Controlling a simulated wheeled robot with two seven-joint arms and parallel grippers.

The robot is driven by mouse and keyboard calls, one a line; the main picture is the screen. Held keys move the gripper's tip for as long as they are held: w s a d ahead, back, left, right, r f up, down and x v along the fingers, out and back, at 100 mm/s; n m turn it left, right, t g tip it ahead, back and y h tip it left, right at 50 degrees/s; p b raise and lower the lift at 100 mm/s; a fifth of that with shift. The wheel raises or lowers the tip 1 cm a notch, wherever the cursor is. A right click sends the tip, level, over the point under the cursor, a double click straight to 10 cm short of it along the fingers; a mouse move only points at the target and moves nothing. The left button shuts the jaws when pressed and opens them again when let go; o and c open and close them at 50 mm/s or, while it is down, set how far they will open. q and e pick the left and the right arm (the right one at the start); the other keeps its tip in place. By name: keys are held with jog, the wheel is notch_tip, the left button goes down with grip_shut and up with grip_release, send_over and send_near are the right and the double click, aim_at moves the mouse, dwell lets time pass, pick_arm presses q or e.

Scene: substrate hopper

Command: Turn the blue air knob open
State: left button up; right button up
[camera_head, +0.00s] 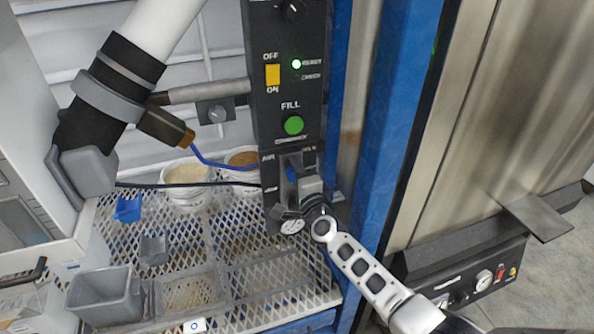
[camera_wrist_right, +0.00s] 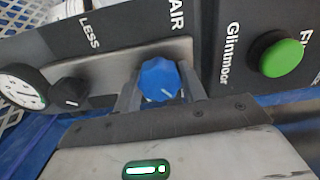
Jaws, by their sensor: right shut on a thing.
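The blue air knob (camera_wrist_right: 159,80) sits on a metal plate under the AIR label in the right wrist view. A white mark shows on its face. My right gripper (camera_wrist_right: 160,88) has one finger on each side of the knob and is shut on it. In the head view my right gripper (camera_head: 303,180) reaches the lower part of the dark control panel (camera_head: 284,95), and hides most of the knob, leaving a bit of blue (camera_head: 291,174). My left gripper is not in view.
A black knob (camera_wrist_right: 69,93) by the LESS label and a round gauge (camera_wrist_right: 22,86) are left of the blue knob. A green FILL button (camera_head: 293,125) and a yellow switch (camera_head: 272,75) are above. Blue post (camera_head: 392,110) at right; mesh shelf (camera_head: 215,235) with tubs below.

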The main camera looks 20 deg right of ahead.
jog(key=shift+n, duration=0.8)
jog(key=o, duration=1)
jog(key=s, duration=0.5)
jog(key=s+p, duration=0.1)
jog(key=s, duration=0.4)
jog(key=s+p, duration=0.1)
jog(key=s, duration=0.5)
jog(key=shift+d, duration=0.25)
